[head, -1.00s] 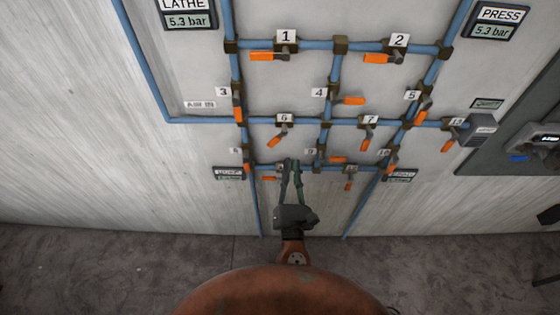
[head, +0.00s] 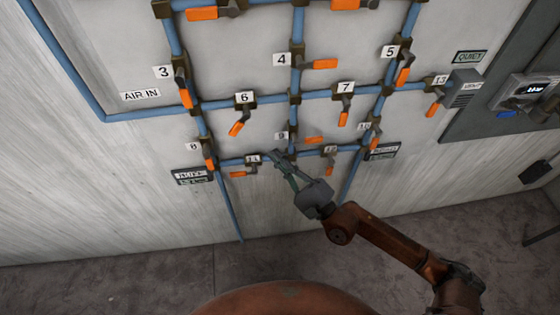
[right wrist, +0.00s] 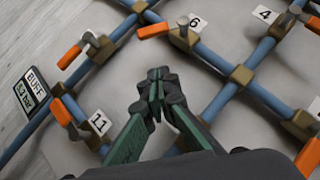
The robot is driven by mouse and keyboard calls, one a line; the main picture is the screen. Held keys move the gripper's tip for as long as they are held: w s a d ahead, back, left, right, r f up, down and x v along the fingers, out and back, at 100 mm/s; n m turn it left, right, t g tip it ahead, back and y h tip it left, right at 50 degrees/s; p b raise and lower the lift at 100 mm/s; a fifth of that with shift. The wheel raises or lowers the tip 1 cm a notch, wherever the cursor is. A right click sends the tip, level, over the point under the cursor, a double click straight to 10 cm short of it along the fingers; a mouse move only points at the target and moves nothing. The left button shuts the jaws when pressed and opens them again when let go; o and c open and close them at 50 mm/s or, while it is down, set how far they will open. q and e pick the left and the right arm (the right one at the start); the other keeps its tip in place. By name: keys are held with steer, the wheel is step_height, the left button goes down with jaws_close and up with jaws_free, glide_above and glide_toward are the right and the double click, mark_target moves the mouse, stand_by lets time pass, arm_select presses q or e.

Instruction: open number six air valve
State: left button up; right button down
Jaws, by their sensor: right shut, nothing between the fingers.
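Valve 6, with its number plate (head: 244,97), sits on the middle horizontal blue pipe. Its orange handle (head: 236,129) hangs down and slants left, across the pipe's line. In the right wrist view the plate (right wrist: 195,21) and orange handle (right wrist: 153,30) are at the top, beyond the fingertips. My right gripper (head: 280,155) is shut and empty, below and to the right of valve 6, by the lower pipe between valves 11 and 12. Its closed fingers (right wrist: 157,80) fill the middle of the right wrist view, apart from valve 6. My left gripper is not in view.
Valve 11 (head: 238,174) is just left of my fingers and valve 12 (head: 329,168) is to their right. Valve 9's orange handle (head: 313,139) is above right. Valve 7 (head: 343,118) is right of valve 6. The wall between the pipes is bare.

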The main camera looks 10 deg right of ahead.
mark_target(236, 129)
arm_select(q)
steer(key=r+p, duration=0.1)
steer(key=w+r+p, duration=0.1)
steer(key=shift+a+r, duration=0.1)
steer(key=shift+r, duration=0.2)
arm_select(e)
steer(key=w+a+r, duration=0.4)
steer(key=a, duration=0.2)
steer(key=shift+a+r, duration=0.35)
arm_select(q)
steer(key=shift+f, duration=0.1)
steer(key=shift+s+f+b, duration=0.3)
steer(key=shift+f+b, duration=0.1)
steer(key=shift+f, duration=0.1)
arm_select(e)
steer(key=shift+w+a+m+t, duration=0.1)
steer(key=shift+a+m+t, duration=0.2)
steer(key=shift+m, duration=0.3)
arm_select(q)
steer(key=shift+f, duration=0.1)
